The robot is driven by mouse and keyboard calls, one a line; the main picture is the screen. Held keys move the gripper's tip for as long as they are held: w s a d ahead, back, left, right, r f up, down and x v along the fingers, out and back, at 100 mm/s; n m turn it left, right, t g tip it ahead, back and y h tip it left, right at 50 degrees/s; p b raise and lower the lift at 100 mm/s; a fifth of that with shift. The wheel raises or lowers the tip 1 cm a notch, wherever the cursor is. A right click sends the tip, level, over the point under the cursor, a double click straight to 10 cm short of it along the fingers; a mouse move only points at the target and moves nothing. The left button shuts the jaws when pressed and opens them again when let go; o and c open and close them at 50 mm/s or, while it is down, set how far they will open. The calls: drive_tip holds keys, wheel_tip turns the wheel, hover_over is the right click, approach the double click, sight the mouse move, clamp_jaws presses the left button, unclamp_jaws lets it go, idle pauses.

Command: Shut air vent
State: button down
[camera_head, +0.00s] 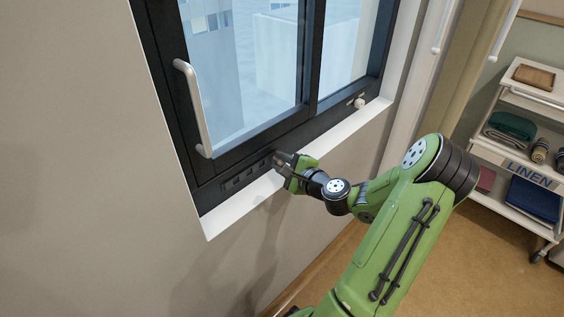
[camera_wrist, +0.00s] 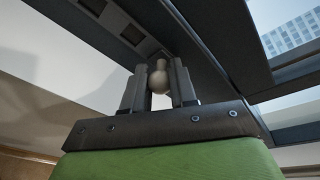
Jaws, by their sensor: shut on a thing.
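The air vent (camera_head: 246,174) is a dark strip with several small slots along the bottom of the black window frame. In the wrist view two slots (camera_wrist: 131,34) show above my gripper. A pale rounded knob (camera_wrist: 158,78) sits between the two fingers. My gripper (camera_head: 281,160) is at the right end of the vent strip, and it also shows in the wrist view (camera_wrist: 159,84). Its fingers are closed around the knob. In the head view the gripper hides the knob.
A white handle (camera_head: 193,108) stands out from the window frame left of my gripper. A white sill (camera_head: 222,218) runs under the frame. A linen cart (camera_head: 518,150) stands at the right.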

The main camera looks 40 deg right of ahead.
drive_tip(key=c, duration=1)
unclamp_jaws()
drive_tip(key=shift+a+f, duration=0.2)
drive_tip(key=shift+a, duration=0.1)
drive_tip(key=shift+o, duration=0.3)
drive_tip(key=shift+w, duration=0.1)
drive_tip(key=shift+d+r, duration=0.1)
drive_tip(key=b+v, duration=0.2)
drive_tip(key=v, duration=1.3)
drive_tip(key=shift+s, duration=0.4)
drive_tip(key=shift+r, duration=0.15)
